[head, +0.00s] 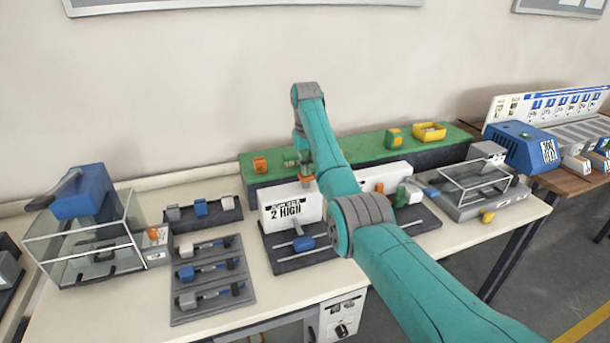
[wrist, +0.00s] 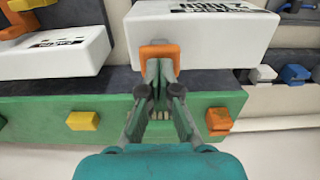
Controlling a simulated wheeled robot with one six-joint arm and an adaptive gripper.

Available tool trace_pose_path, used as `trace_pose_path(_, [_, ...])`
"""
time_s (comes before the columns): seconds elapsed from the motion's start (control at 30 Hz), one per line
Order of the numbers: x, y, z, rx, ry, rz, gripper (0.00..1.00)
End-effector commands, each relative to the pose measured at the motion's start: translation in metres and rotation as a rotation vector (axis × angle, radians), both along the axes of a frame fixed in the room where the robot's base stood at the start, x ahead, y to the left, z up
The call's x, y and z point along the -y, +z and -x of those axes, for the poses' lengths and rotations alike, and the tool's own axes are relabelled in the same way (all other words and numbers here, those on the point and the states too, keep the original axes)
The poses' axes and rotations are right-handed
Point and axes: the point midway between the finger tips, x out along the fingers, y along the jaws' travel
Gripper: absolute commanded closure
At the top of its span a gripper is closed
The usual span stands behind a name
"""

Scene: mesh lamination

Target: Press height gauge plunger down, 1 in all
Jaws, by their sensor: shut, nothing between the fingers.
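A white upright block marked "2 HIGH" (head: 290,208) stands on a dark rail base on the bench. It also shows upside down at the top of the wrist view (wrist: 205,30). A small orange piece (head: 307,181), which looks like the plunger, is at its upper edge; it shows in the wrist view too (wrist: 159,52). My gripper (head: 304,164) is shut and empty, pointing down at the orange piece. In the wrist view its fingertips (wrist: 159,72) overlap the orange piece; I cannot tell whether they touch it.
A long green block (head: 360,150) with orange pieces and a yellow bin (head: 429,131) lies behind. A second white block (head: 388,177) stands to the right. A glass box (head: 85,245) and a grey rack (head: 212,280) are at left.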

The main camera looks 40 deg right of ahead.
Motion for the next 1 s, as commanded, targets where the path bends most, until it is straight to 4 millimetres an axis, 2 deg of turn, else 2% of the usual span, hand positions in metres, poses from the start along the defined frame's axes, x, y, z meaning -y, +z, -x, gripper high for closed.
trace_pose_path(0.57, [0.000,0.045,-0.001,0.003,0.000,0.001,1.00])
trace_pose_path(1.0, [0.000,0.047,-0.001,0.002,0.000,0.001,1.00])
